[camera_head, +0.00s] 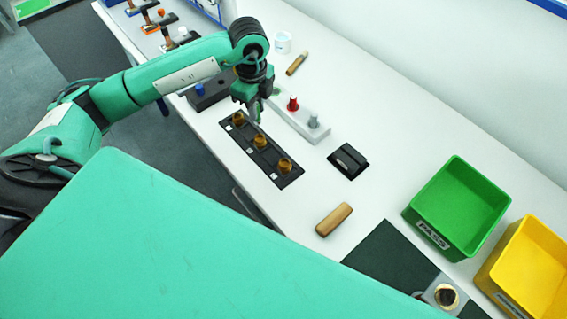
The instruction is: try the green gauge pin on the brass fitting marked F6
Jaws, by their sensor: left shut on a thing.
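A black rack (265,153) holds three brass fittings: the far one (238,118), the middle one (260,141) and the near one (285,164). Small white labels sit beside them, too small to read, so I cannot tell which is F6. My left gripper (257,109) is shut just above the rack, between the far and middle fittings. A thin piece shows below its fingers, apparently the green gauge pin, mostly hidden by the fingers. A pale stand (300,118) behind the rack holds a red pin (293,103) and a grey pin (313,121). My right gripper is not in view.
A dark block with a blue knob (200,89) stands left of the gripper. A black box (348,161) and a wooden block (333,219) lie right of the rack. Green (457,207) and yellow (528,265) bins stand at right.

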